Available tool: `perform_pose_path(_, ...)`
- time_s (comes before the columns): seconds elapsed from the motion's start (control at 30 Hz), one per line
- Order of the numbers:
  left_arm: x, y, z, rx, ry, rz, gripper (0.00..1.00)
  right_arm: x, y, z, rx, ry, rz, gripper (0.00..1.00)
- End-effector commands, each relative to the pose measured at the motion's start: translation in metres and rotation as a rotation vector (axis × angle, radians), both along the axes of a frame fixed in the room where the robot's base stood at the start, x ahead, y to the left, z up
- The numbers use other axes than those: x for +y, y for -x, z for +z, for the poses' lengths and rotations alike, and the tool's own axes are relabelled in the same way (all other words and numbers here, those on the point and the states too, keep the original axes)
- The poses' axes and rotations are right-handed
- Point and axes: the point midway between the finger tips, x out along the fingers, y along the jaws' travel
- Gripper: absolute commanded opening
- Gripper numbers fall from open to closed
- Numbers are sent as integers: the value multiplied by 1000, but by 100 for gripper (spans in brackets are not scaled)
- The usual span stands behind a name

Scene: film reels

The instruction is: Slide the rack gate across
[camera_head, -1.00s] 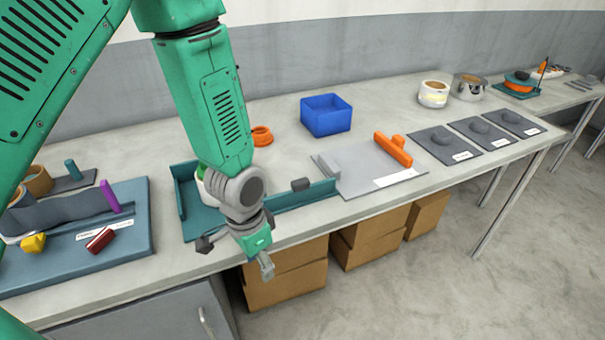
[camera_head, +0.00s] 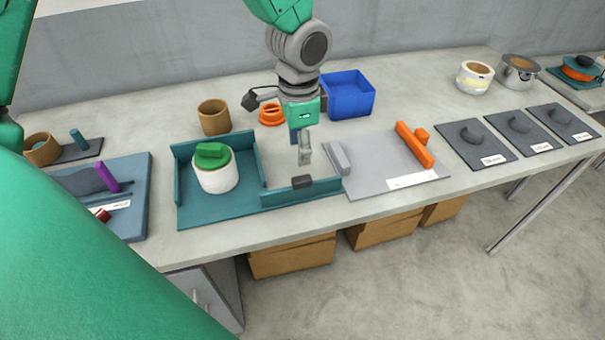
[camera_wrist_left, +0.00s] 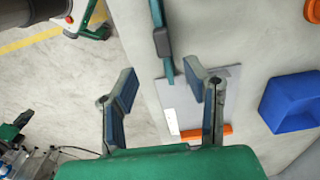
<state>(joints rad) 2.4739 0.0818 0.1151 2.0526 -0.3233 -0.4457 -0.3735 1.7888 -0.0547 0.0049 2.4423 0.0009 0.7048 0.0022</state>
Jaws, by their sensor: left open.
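A teal rack tray (camera_head: 215,215) stands left of centre on the bench, holding a white reel with a green top (camera_head: 213,168). A low teal gate bar (camera_head: 283,197) with a dark knob (camera_head: 301,182) runs along its front right, ending near a grey plate. In the left wrist view, the knob (camera_wrist_left: 162,42) shows on the teal bar, between and beyond the fingertips. My left gripper (camera_head: 277,134) is open and empty, above and behind the bar, apart from the knob. It also shows in the left wrist view (camera_wrist_left: 160,72). My right gripper is out of view.
The grey plate (camera_head: 375,175) with an orange bar (camera_head: 414,145) lies to the right. A blue bin (camera_head: 350,98), an orange ring (camera_head: 271,114) and a tan cup (camera_head: 214,117) stand behind. Dark pads (camera_head: 475,158) lie further right. Bare bench lies along the front edge.

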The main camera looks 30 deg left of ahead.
Motion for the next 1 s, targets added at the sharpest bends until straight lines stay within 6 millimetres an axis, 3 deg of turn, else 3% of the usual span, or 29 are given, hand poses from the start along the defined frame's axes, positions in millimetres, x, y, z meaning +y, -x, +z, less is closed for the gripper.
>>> perform_pose_path(0.2, 2, -1, -53, 7, 1, -1, 41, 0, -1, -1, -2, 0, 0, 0)
perform_pose_path(0.4, 2, 0, -85, 3, 2, -1, 41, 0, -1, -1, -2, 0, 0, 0)
perform_pose_path(0.6, 2, -2, -101, 1, 2, 0, 41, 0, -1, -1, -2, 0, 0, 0)
perform_pose_path(0.9, 1, -2, -102, 0, 1, 0, 41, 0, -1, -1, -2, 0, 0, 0)
perform_pose_path(0.97, 1, -2, -102, 0, 1, 0, 24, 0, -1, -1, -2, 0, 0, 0)
perform_pose_path(1.0, 1, -2, -102, 0, 1, 0, 10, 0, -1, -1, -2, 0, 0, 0)
